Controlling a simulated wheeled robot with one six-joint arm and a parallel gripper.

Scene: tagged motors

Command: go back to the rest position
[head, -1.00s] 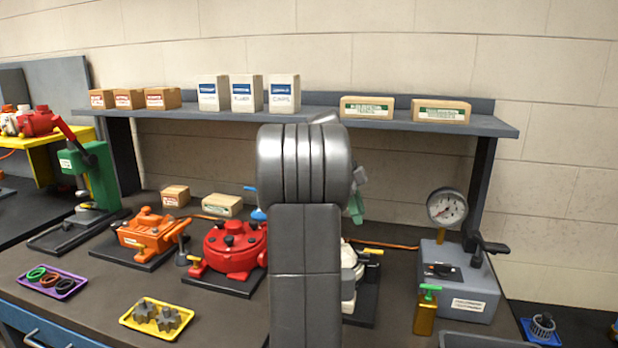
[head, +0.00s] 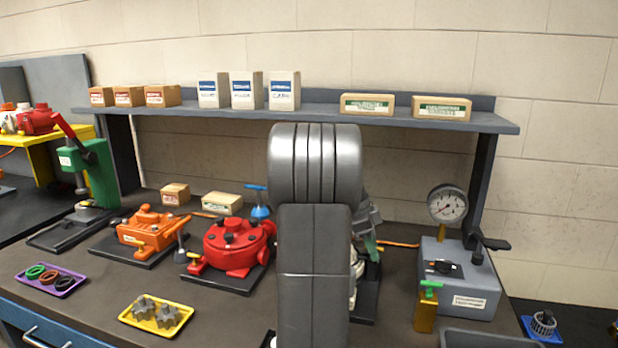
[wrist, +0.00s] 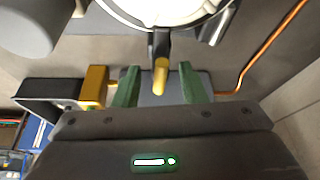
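My gripper (wrist: 160,88) shows two green fingers spread apart with nothing held between them in the wrist view. In the head view only a bit of green finger shows right of my grey arm, which hides most of the gripper. A white round motor (wrist: 160,12) fills the top of the wrist view. Its dark lever with a yellow tip (wrist: 160,76) appears between the fingers in the picture; I cannot tell if they touch it. In the head view the white motor is mostly hidden behind my arm.
A red motor (head: 236,247) and an orange motor (head: 148,232) stand left of my arm. A shelf (head: 330,112) with boxes runs behind. A yellow tray (head: 156,318) lies in front.

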